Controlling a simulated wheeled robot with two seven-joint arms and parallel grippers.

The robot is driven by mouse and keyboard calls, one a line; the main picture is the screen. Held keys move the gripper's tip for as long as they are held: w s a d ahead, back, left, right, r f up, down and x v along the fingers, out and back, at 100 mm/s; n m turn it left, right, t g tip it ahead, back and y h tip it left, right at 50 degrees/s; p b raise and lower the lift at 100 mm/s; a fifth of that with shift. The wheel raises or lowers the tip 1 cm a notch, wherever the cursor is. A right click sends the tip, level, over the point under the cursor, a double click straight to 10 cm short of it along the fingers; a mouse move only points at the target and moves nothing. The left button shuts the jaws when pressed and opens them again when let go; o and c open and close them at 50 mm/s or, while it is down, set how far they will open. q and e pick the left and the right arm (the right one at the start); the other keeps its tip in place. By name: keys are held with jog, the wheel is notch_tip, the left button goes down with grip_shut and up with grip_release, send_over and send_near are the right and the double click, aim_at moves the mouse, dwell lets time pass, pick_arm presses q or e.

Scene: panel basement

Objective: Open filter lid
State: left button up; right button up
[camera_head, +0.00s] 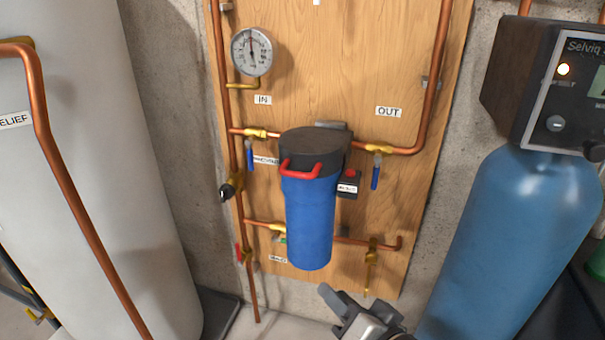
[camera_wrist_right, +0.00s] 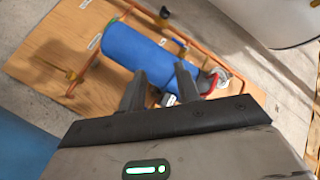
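The water filter has a blue canister (camera_head: 309,222) and a black lid (camera_head: 308,145) with a red handle (camera_head: 300,171) at its front. The lid sits on top of the canister and looks closed. My right gripper (camera_head: 352,307) is below and to the right of the filter, apart from it. In the right wrist view its two fingers (camera_wrist_right: 160,85) are spread with nothing held between them. The blue canister (camera_wrist_right: 138,47) shows beyond them, and the red handle (camera_wrist_right: 209,83) is partly hidden by a finger. My left gripper is not in view.
The filter hangs on a wooden panel (camera_head: 350,50) with copper pipes, a gauge (camera_head: 252,52) and blue-handled valves (camera_head: 375,177). A black box with a red button (camera_head: 350,174) is beside the filter. A white tank (camera_head: 90,130) stands left, a blue softener tank (camera_head: 520,240) right.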

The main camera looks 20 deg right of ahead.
aim_at(299, 177)
notch_tip(299, 177, up, 12)
jog(key=w+d+m+t, duration=0.1)
jog(key=w+m+t, duration=0.1)
jog(key=m+t, duration=0.35)
jog(key=shift+m+g+y, duration=0.3)
jog(key=shift+m+g, duration=0.55)
jog(key=shift+m, duration=0.1)
jog(key=p+x, duration=0.2)
jog(key=x, duration=1.3)
jog(key=shift+w+d, duration=0.1)
jog(key=shift+w, duration=0.15)
grip_shut()
